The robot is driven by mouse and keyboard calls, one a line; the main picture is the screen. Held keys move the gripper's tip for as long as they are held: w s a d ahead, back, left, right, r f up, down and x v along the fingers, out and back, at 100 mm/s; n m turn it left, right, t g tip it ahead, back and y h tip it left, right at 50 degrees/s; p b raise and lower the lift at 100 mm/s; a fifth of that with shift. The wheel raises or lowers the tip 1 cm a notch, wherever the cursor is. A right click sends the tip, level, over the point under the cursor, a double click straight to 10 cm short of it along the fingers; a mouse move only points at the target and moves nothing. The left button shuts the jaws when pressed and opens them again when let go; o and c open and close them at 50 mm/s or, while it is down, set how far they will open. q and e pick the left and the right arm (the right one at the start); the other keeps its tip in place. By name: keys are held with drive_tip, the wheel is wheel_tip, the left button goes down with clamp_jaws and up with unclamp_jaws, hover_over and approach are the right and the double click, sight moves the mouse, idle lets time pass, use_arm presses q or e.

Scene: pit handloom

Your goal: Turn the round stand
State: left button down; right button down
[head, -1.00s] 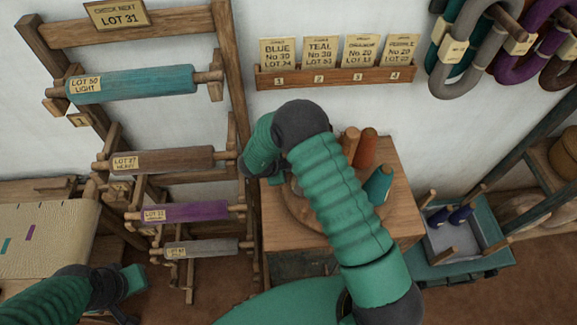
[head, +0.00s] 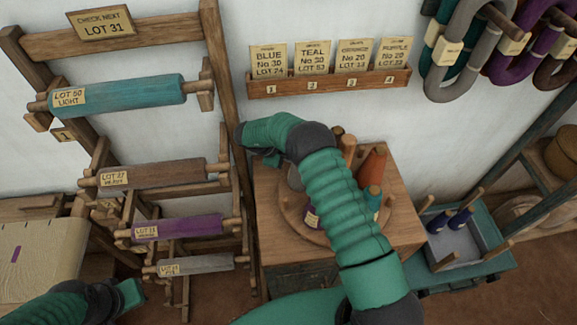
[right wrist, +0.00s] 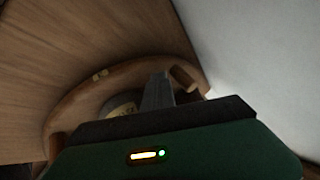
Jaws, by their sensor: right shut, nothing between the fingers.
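The round stand (head: 300,226) is a wooden disc with a raised rim on a small wooden table, partly hidden by my right arm. It carries an orange-brown cone (head: 373,163), a teal cone (head: 373,203), a purple cone (head: 312,216) and others partly hidden. In the right wrist view, the stand's curved rim (right wrist: 68,116) has a short wooden peg (right wrist: 183,78). My right gripper (right wrist: 158,90) is shut and empty, close beside that peg; contact is unclear. In the head view it is at the stand's far left. My left gripper (head: 132,292) is low at left, its fingers unclear.
A wooden rack (head: 228,100) with labelled rollers stands left of the table. A card rail (head: 330,84) is on the wall behind.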

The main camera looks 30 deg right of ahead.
drive_tip(key=shift+w+d+b, duration=0.25)
drive_tip(key=shift+d+b, duration=0.1)
drive_tip(key=shift+d, duration=0.3)
drive_tip(key=shift+w+d+b, duration=0.2)
drive_tip(key=shift+d+b, duration=0.15)
drive_tip(key=shift+d, duration=0.3)
